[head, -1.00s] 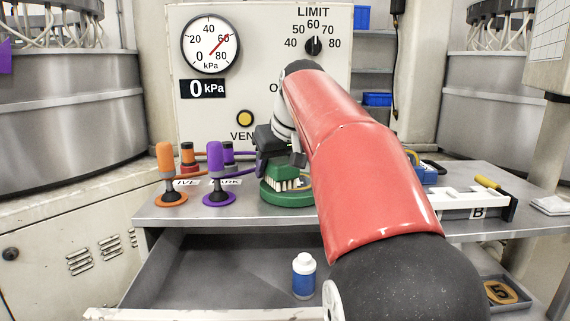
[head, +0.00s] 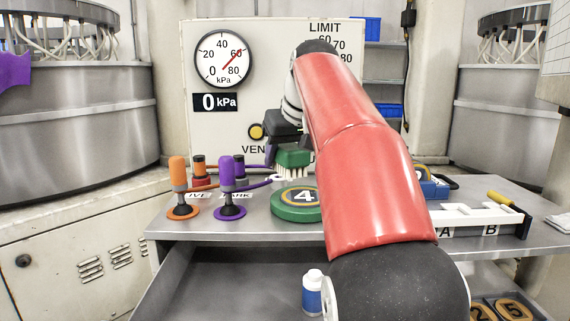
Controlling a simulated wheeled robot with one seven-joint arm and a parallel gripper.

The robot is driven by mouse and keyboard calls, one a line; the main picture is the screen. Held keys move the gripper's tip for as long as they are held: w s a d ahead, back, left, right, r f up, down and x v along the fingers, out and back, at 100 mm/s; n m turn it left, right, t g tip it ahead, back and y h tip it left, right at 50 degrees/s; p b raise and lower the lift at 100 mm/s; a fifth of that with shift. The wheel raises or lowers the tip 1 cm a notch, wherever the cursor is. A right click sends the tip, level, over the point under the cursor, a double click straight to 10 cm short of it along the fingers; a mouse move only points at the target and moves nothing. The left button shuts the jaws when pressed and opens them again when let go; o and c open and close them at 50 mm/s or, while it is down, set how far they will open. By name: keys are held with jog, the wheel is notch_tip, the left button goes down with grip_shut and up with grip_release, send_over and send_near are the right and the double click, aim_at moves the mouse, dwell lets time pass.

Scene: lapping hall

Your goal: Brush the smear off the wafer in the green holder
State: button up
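The round green holder (head: 283,212) lies on the grey bench, partly hidden behind my red arm. The wafer in it (head: 294,200) carries a dark disc marked 4. I can make out no smear on the part that shows. My gripper (head: 288,143) is dark and shut on a brush (head: 293,157) with a green block and pale bristles. The bristles point down and hang above the back of the holder, apart from the wafer as far as I can see.
An orange suction handle (head: 179,180) and a purple one (head: 228,180) stand left of the holder. A blue-and-white bottle (head: 312,293) stands in the open drawer (head: 215,280) below. A white rack (head: 475,218) marked A and B is at the right. The gauge panel (head: 290,60) rises behind.

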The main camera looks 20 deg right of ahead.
jog(key=shift+r, duration=0.2)
jog(key=shift+r, duration=1.4)
